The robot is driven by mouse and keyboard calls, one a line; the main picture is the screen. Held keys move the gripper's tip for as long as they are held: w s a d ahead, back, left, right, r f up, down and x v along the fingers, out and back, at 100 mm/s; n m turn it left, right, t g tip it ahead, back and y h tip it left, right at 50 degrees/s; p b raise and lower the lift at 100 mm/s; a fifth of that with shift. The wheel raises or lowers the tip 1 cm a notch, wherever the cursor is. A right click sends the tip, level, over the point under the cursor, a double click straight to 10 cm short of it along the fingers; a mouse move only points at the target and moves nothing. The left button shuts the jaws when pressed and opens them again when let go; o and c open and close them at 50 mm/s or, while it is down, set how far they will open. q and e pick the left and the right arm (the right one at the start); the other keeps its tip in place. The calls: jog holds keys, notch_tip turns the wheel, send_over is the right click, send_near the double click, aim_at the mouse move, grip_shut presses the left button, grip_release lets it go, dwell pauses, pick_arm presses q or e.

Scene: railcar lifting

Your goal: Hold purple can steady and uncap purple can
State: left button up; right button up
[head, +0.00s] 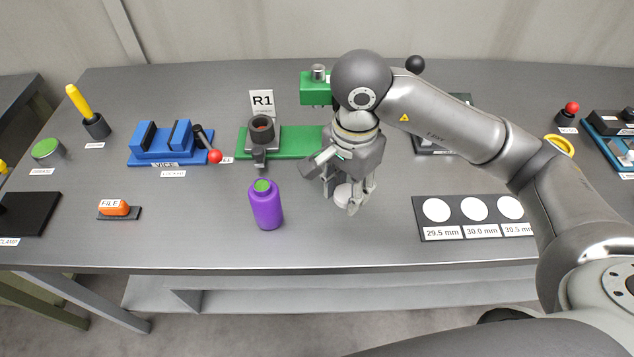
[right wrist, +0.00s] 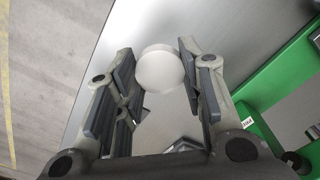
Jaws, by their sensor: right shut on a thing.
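The purple can (head: 266,208) stands upright near the front of the bench, left of my right gripper. Its top shows a green round area at the neck, and nothing holds it. My right gripper (head: 350,200) points down over the bench, to the right of the can and apart from it. It is shut on a white round cap (head: 343,191), which also shows between the fingertips in the right wrist view (right wrist: 160,68). My left gripper is not in view.
Behind the can are a green fixture (head: 300,143) with a dark cup and an R1 sign (head: 262,101). A size board (head: 427,224) with white discs lies right. Bare bench lies around the can.

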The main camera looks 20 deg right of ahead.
jog(key=w+a+f+p, duration=0.1)
jog(key=w+f+p, duration=0.1)
jog(key=w, duration=0.4)
jog(key=p, duration=0.2)
send_over(318, 190)
jog(key=f, duration=0.6)
jog(key=shift+s+f, duration=0.2)
jog(key=shift+w+f, duration=0.15)
jog(key=shift+f, duration=0.15)
notch_tip(318, 190, down, 2)
jog(key=shift+f+p, duration=0.1)
jog(key=shift+p, duration=0.7)
jog(key=shift+f, duration=0.25)
jog(key=shift+f, duration=0.1)
